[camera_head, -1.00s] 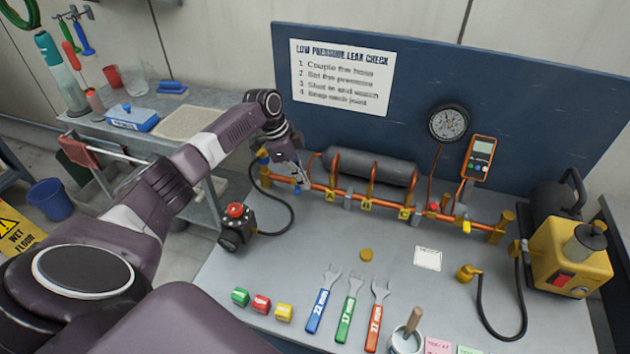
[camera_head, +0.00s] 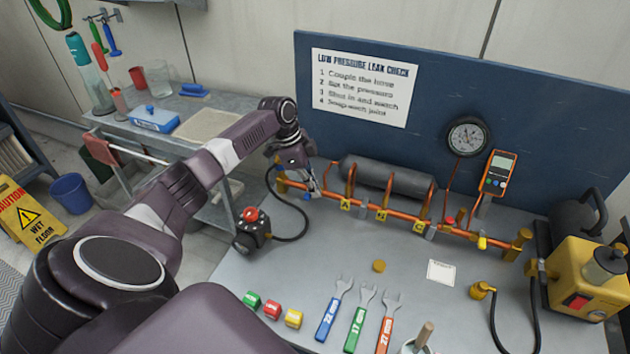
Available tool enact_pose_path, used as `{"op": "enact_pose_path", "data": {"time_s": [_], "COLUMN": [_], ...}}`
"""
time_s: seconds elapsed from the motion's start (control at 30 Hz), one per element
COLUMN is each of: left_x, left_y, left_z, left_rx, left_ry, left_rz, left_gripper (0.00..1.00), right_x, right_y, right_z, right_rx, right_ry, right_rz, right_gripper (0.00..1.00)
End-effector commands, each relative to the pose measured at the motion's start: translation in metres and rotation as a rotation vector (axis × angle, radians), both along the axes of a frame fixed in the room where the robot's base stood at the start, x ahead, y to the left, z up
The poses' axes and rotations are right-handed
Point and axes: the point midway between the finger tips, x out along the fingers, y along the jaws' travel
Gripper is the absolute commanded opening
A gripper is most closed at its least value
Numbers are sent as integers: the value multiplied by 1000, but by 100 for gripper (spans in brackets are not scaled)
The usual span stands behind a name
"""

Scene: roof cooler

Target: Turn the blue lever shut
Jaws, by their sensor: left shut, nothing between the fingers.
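My left gripper (camera_head: 316,193) is over the left end of this pipe, left of tag A. Its fingers are shut with nothing between them and point down at the pipe. A small blue part (camera_head: 306,196), which looks like the blue lever, shows just beside the fingertips. It is mostly hidden by the gripper, so its angle and any contact cannot be told. My right gripper is not in view.
A grey cylinder (camera_head: 392,179) lies behind the pipe. A gauge (camera_head: 467,137) and an orange meter (camera_head: 498,173) stand right. A black box with a red button (camera_head: 251,228) and hose is left. Several wrenches and coloured blocks lie in front; the mid-bench is mostly clear.

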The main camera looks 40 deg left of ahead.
Motion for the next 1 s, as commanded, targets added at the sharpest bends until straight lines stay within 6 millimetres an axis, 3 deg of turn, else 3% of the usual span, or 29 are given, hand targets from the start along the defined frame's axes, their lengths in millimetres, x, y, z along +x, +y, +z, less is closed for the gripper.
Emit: {"op": "enact_pose_path", "data": {"time_s": [0.67,0.77,0.97,1.0], "left_x": [15,17,26,26], "left_y": [6,-3,-40,-29], "left_z": [0,2,6,12], "left_rx": [6,3,1,6], "left_ry": [2,3,2,-4], "left_rz": [3,2,3,9], "left_gripper": [0,0,0,0], "right_x": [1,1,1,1], "right_y": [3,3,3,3], "right_z": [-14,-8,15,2], "right_rx": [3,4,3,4], "right_ry": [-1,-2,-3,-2], "right_rz": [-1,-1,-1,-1], "right_gripper": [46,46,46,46]}}
